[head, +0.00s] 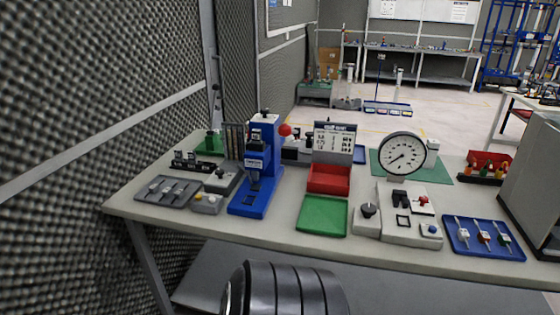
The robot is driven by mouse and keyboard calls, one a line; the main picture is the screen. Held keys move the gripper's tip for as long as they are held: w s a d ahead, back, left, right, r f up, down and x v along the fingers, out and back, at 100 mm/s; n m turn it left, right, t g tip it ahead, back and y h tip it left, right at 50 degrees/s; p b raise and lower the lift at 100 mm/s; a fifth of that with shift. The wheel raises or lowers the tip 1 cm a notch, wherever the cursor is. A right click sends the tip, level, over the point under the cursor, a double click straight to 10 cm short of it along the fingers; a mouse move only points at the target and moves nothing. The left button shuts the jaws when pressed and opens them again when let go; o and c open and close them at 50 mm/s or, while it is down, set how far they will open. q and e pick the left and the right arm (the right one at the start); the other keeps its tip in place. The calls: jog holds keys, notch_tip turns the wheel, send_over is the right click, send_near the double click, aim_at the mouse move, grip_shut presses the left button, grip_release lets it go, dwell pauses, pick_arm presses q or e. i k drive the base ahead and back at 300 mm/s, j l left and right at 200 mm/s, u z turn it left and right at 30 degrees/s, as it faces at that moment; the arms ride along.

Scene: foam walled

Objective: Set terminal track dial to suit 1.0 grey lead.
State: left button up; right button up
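A blue bench press (258,165) stands upright on the workbench left of centre, with a red ball (285,130) at its upper right. I cannot make out a marked terminal track dial or its setting. A black knob (368,210) stands on a pale block right of the green tray. A chart panel (334,140) stands behind the red bin; its print is too small to read. A blue tray (484,239) at the right holds three lead-like pieces, and a grey tray (167,191) at the left holds similar ones; sizes cannot be read. Neither gripper is in view.
A green tray (322,215) lies empty before a red bin (328,180). A round white gauge (402,155) stands behind a pale fixture (412,215). A grey cabinet (532,180) bounds the right end. A foam wall (80,90) rises at left. The bench's front strip (280,232) is mostly clear.

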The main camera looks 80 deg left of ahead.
aim_at(219, 173)
jog(key=u, duration=2.65)
jog(key=i+j+u, duration=0.2)
jog(key=u, duration=0.15)
jog(key=i+j+u, duration=0.2)
jog(key=j+u, duration=0.2)
